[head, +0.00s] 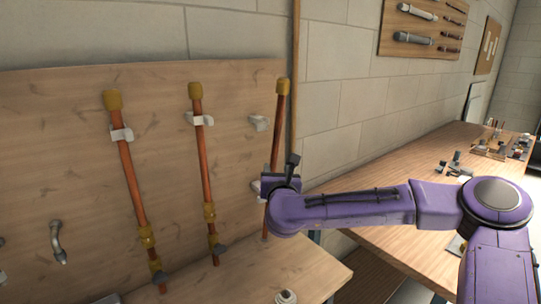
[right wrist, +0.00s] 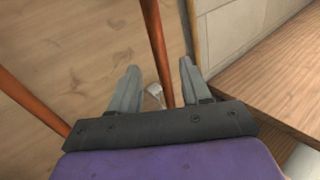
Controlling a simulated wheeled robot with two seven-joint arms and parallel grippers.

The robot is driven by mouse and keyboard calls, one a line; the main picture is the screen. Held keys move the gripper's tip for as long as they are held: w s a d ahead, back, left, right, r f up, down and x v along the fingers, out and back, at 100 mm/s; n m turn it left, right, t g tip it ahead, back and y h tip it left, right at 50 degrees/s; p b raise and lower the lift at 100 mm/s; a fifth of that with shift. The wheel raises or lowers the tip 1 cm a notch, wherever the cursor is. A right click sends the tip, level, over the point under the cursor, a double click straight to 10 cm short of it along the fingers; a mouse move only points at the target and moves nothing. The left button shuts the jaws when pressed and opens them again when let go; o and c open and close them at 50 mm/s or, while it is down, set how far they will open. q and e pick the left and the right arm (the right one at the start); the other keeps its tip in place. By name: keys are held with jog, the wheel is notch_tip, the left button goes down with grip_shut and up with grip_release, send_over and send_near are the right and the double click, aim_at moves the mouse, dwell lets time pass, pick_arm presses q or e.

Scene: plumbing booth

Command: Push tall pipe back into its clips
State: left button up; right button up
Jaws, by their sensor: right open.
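The tall copper pipe (head: 277,130) with a brass top cap is the rightmost of three on the wooden board. It leans and stands to the right of its upper clip (head: 259,123), apart from it. My right gripper (head: 286,170) is in front of its lower half and hides part of it. In the right wrist view, my right gripper (right wrist: 159,65) is open, and the pipe (right wrist: 156,40) runs between the two fingers in the picture. I cannot tell whether they touch it. A pale clip (right wrist: 154,92) shows beside the pipe. My left gripper is not in view.
Two other copper pipes, the left (head: 131,175) and the middle (head: 203,150), sit in white clips. A wooden bench (head: 420,165) with small parts is at the right. A small round fitting (head: 286,297) lies on the ledge below.

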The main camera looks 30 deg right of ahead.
aim_at(275, 160)
jog(key=p+x, duration=0.3)
jog(key=x, duration=0.5)
jog(key=shift+w, duration=0.35)
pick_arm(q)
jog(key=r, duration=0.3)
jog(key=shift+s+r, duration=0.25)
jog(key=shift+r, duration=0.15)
pick_arm(e)
jog(key=shift+s+d, duration=0.15)
jog(key=shift+c, duration=0.4)
